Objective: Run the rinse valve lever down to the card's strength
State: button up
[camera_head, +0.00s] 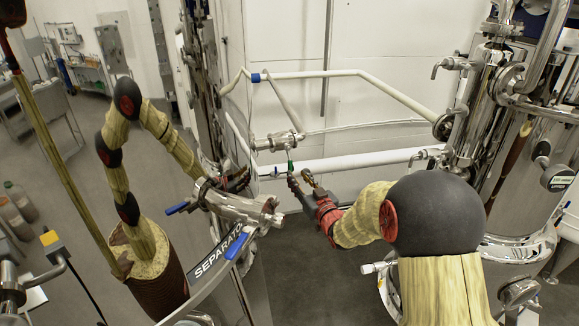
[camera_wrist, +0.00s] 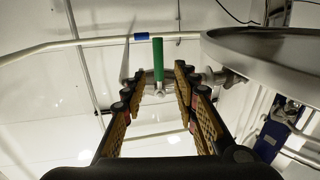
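The valve lever has a green handle (camera_head: 290,166) hanging below a small steel valve (camera_head: 279,141) on the white pipe by the wall. In the wrist view the green handle (camera_wrist: 158,60) stands upright in the picture, in line with the gap between my fingers, with the steel valve body (camera_wrist: 155,88) at its end. My gripper (camera_head: 299,177) is just below and close to the handle; it also shows in the wrist view (camera_wrist: 157,84) with its fingers apart and nothing clasped. Whether a finger touches the handle I cannot tell. No readable strength card shows.
A steel fitting with a blue-handled lever (camera_head: 177,209) and a SEPARATOR sign (camera_head: 219,255) stand left of my gripper. A tall steel tank (camera_head: 535,120) with pipes stands right. A white pipe (camera_head: 350,161) runs behind my gripper. Dark floor (camera_head: 325,270) below is clear.

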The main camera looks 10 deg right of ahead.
aim_at(291, 168)
jog(key=w, duration=0.2)
jog(key=w+a, duration=0.1)
jog(key=w, duration=0.4)
jog(key=shift+w+a, duration=0.15)
jog(key=shift+w, duration=0.15)
jog(key=c, duration=0.3)
jog(key=c, duration=0.4)
grip_shut()
